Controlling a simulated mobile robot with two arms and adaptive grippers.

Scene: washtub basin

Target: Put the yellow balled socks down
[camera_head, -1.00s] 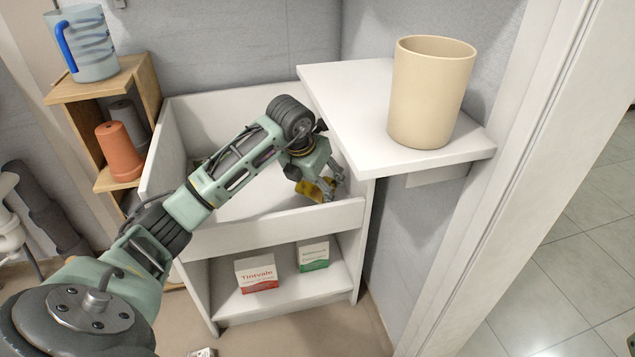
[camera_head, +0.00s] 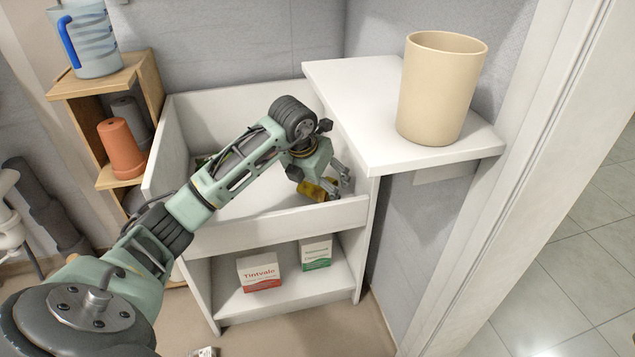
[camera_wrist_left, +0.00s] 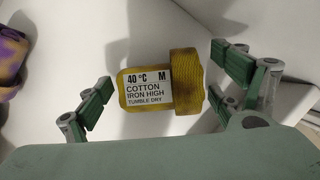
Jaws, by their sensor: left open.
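The yellow balled socks (camera_wrist_left: 187,85) lie in the white basin (camera_head: 240,235), near its front right corner. In the left wrist view they carry a white care label and sit between the two green finger pads, with a gap on the left side and a small gap on the right. My left gripper (camera_wrist_left: 160,98) is open around them. In the head view the gripper (camera_head: 335,182) hides part of the socks (camera_head: 312,190). My right gripper is not in view.
A purple and orange item (camera_wrist_left: 12,55) lies in the basin at the left of the wrist view. A white shelf with a beige bin (camera_head: 440,90) overhangs the right side. Two boxes (camera_head: 259,272) (camera_head: 316,252) stand below. A wooden shelf (camera_head: 110,85) stands at left.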

